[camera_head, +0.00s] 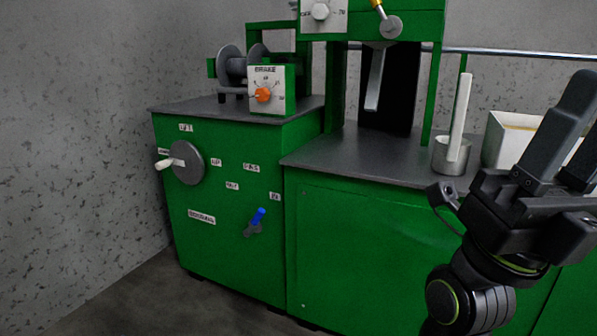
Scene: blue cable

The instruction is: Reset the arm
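My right gripper (572,135) is raised at the right edge of the head view, in front of the bench. Its dark fingers point up, and the second finger is partly cut off by the frame edge. A gap shows between the fingers and I see nothing held there. The black wrist with its green-yellow rings hangs below it, in front of the green cabinet front. My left gripper and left arm are not in view.
A green machine bench (220,150) has a grey disc with a white handle (187,162), a blue-handled lever (257,217) and an orange brake knob (263,95). A metal cup (452,160) and a white bin (512,135) stand near my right gripper. Floor at left is clear.

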